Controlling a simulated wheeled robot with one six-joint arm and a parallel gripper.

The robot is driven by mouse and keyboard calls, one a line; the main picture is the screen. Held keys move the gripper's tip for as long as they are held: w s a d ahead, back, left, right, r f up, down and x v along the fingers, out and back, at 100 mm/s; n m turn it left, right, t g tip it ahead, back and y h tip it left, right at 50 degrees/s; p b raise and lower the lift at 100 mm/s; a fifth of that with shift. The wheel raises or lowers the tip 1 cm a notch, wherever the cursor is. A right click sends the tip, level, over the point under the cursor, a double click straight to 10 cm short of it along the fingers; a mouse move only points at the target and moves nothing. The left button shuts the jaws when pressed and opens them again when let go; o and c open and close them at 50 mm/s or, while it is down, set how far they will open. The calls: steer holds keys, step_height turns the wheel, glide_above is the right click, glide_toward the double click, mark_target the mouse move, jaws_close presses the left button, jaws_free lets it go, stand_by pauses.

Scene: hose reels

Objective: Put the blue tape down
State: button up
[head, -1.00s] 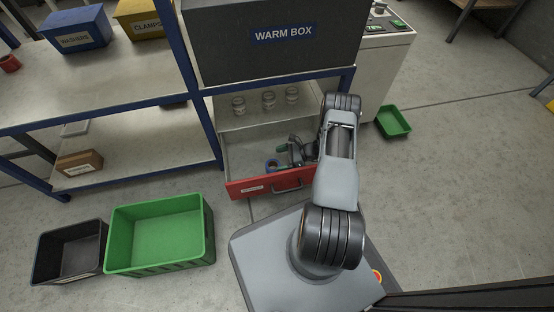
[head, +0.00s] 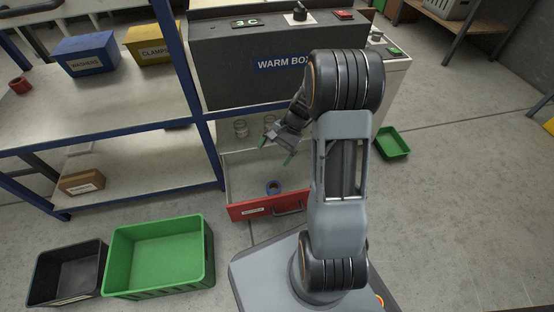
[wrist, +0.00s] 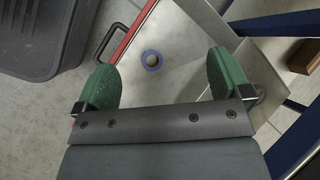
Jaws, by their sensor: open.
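The blue tape (head: 273,187) is a small ring lying flat on the floor of the open red-fronted drawer (head: 268,207). In the wrist view the blue tape (wrist: 152,60) lies beyond my fingertips, apart from them, near the red drawer front. My gripper (head: 276,151) hangs above the drawer, behind and above the tape. Its green-tipped fingers are wide apart with nothing between them. In the wrist view my gripper (wrist: 165,80) also shows open and empty.
A green crate (head: 160,255) and a black crate (head: 68,272) sit on the floor at left. The drawer floor around the tape is clear.

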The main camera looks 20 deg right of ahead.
steer(key=s+a+r+n+t+h, duration=0.3)
steer(key=s+a+r+n+h, duration=0.2)
steer(key=s+r+n, duration=0.5)
steer(key=shift+s+a+r+t+h, duration=0.15)
steer(key=shift+s+r+t+h, duration=0.25)
steer(key=shift+s+r+h, duration=0.8)
steer(key=shift+s+r+y, duration=0.1)
steer(key=shift+r+y, duration=0.2)
steer(key=shift+r, duration=0.2)
